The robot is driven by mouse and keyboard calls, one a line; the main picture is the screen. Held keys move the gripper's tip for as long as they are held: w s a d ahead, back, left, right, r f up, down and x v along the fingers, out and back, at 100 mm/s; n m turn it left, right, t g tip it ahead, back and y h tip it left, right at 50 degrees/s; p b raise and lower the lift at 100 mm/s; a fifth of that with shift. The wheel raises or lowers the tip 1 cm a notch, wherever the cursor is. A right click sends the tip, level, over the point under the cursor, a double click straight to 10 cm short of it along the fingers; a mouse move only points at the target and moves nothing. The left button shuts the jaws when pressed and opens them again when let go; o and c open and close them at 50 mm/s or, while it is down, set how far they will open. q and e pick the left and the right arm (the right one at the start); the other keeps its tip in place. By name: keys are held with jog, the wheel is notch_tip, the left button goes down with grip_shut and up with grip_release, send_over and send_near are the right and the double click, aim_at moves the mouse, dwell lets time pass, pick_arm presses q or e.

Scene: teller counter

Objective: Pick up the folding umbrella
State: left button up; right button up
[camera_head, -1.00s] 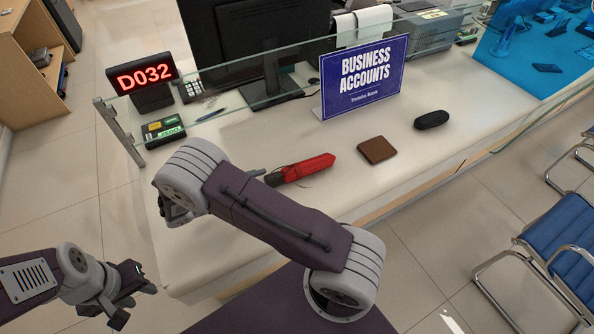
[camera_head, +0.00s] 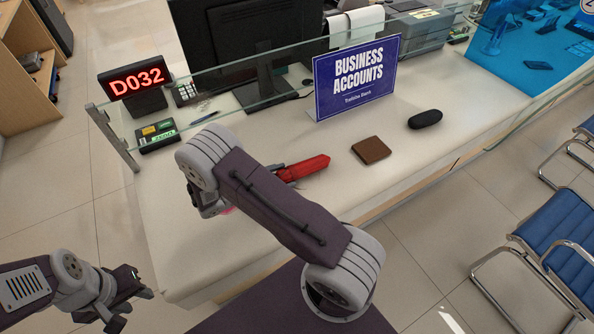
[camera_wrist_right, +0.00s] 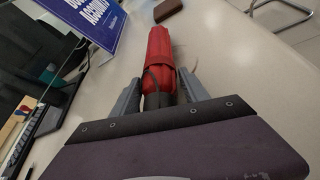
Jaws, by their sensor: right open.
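The red folding umbrella (camera_head: 308,167) lies on the pale counter, its near end hidden behind my right arm in the head view. In the right wrist view the umbrella (camera_wrist_right: 160,50) has a red cover, a dark handle and a thin strap. My right gripper (camera_wrist_right: 159,78) is open, with one finger on each side of the umbrella's handle end. Whether the fingers touch it cannot be told. In the head view this gripper is mostly hidden by my arm. My left gripper (camera_head: 133,305) is open and empty, low at the left, away from the counter.
A brown wallet (camera_head: 371,150) and a black case (camera_head: 425,119) lie right of the umbrella. A blue sign (camera_head: 356,80) stands behind it, near a glass panel. The counter's front is bare.

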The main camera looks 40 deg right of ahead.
grip_shut()
jog(key=shift+r, duration=0.15)
